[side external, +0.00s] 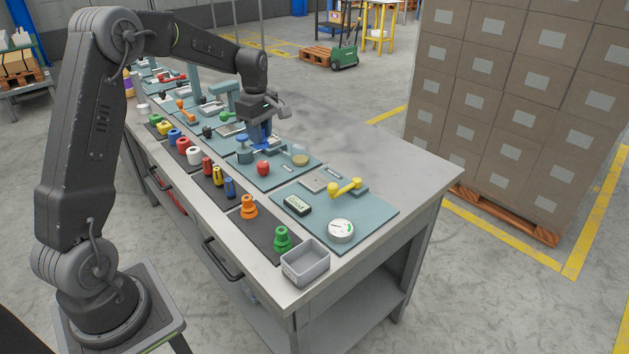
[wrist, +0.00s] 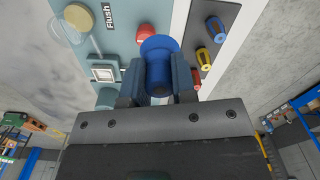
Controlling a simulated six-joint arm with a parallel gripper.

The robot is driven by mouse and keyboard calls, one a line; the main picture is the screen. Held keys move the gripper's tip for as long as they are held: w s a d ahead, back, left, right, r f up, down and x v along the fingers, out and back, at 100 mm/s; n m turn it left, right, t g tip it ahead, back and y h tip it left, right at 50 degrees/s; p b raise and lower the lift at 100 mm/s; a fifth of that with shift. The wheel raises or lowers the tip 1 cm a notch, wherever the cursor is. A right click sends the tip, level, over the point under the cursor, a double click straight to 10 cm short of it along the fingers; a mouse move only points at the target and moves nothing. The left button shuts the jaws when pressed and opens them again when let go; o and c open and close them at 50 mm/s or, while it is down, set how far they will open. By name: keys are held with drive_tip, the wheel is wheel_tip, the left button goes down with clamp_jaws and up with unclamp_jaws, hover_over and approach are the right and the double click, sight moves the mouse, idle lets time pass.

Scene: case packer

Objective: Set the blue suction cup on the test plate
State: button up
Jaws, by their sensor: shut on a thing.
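My gripper (side external: 262,132) is shut on the blue suction cup (wrist: 158,48), whose wide round flange points away from the jaws in the wrist view. The gripper fingers (wrist: 158,85) grip its narrower body from both sides. In the side view the blue cup (side external: 262,139) is partly hidden by the gripper, over the teal mats in the middle of the bench; whether it touches anything below is unclear. A flat grey plate (side external: 316,181) lies on the nearest mat beside a yellow fixture (side external: 345,187). I cannot tell for sure whether this is the test plate.
An orange part (side external: 249,207) and a green part (side external: 282,238) stand on a dark strip. A gauge (side external: 340,230) and a grey bin (side external: 306,262) are at the near end. The bench's right side is clear.

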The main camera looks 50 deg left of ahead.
drive_tip(key=w, duration=0.3)
hover_over(316, 180)
wheel_tip(316, 180, down, 7)
drive_tip(key=shift+s+f, duration=0.1)
drive_tip(key=shift+f, duration=2.05)
drive_tip(key=shift+f, duration=0.1)
drive_tip(key=o, duration=0.9)
